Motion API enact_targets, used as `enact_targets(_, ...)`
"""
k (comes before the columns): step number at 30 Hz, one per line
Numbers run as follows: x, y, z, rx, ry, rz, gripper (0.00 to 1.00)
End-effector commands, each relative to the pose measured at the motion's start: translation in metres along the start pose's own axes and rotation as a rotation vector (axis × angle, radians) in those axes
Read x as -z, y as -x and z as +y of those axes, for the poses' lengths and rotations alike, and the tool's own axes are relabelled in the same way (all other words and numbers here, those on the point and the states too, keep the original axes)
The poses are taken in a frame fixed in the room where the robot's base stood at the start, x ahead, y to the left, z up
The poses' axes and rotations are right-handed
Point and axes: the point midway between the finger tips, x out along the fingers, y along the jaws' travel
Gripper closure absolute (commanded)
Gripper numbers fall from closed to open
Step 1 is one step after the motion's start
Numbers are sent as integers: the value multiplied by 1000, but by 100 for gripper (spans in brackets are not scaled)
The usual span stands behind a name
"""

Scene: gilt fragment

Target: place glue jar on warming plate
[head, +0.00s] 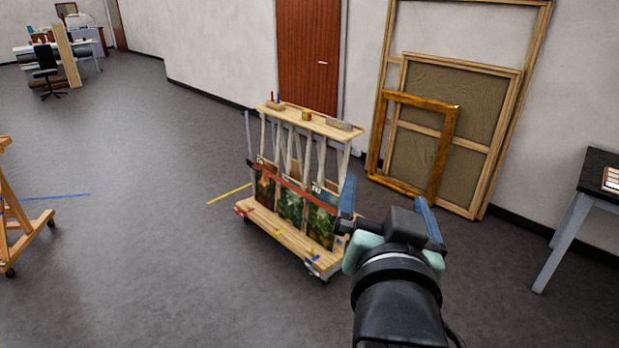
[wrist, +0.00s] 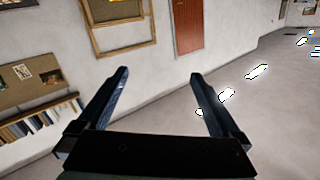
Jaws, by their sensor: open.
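My gripper (head: 390,208) is open and empty, raised in front of the wooden cart in the head view. My gripper is apart from both.
The wheeled cart (head: 282,238) holds several paintings. Large frames (head: 512,110) lean on the wall behind it. A dark-topped table (head: 603,172) stands at right, an easel (head: 18,215) at left. A desk and office chair (head: 46,62) are far left. The floor between is mostly clear.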

Motion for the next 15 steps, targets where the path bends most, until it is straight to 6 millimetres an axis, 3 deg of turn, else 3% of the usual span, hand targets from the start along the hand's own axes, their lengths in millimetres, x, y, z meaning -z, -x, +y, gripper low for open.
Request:
enact_targets(1, 42, 12, -32, 73, 37, 136, 0)
enact_targets(3, 94, 36, -68, 154, 81, 318, 0)
enact_targets(6, 151, 78, -106, 238, 123, 545, 0)
enact_targets(10, 196, 127, -134, 300, 145, 753, 0)
enact_targets(15, 215, 154, -144, 323, 152, 858, 0)
